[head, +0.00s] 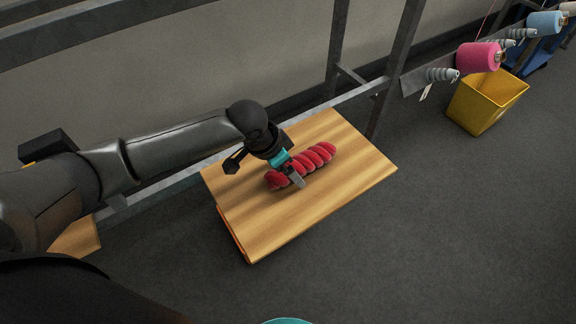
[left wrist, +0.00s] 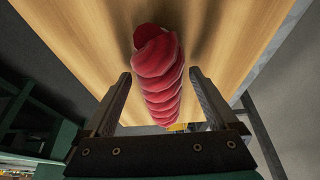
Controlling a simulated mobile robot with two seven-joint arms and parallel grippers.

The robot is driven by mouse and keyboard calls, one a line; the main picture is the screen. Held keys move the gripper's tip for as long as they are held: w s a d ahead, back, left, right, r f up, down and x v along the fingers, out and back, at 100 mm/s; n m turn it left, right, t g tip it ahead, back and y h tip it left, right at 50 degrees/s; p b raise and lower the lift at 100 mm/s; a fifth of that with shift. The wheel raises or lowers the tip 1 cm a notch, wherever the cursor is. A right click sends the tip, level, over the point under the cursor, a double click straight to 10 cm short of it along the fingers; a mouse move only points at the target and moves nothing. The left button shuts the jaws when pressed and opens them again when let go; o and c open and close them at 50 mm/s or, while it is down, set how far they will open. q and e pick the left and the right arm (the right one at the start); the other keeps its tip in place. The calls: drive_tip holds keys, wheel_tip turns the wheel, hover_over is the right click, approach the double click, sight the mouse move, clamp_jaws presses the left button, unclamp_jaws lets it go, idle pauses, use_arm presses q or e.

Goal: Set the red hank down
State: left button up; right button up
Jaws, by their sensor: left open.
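The red hank (head: 318,157) is a twisted bundle lying on the wooden board (head: 338,184). It also shows in the left wrist view (left wrist: 158,75), running between the two fingers with wood grain behind it. My left gripper (head: 293,176) is over the hank's near left end in the head view. In the left wrist view my left gripper (left wrist: 158,90) is open, with a finger on each side of the hank and visible gaps beside it. My right gripper is not in view.
A metal frame (head: 402,55) runs behind the board. The board's right part is bare.

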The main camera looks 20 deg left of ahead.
use_arm(q)
drive_tip(key=p+v, duration=0.3)
drive_tip(key=v, duration=0.9)
drive_tip(key=shift+p, duration=0.35)
drive_tip(key=shift+r, duration=0.1)
idle(1.7)
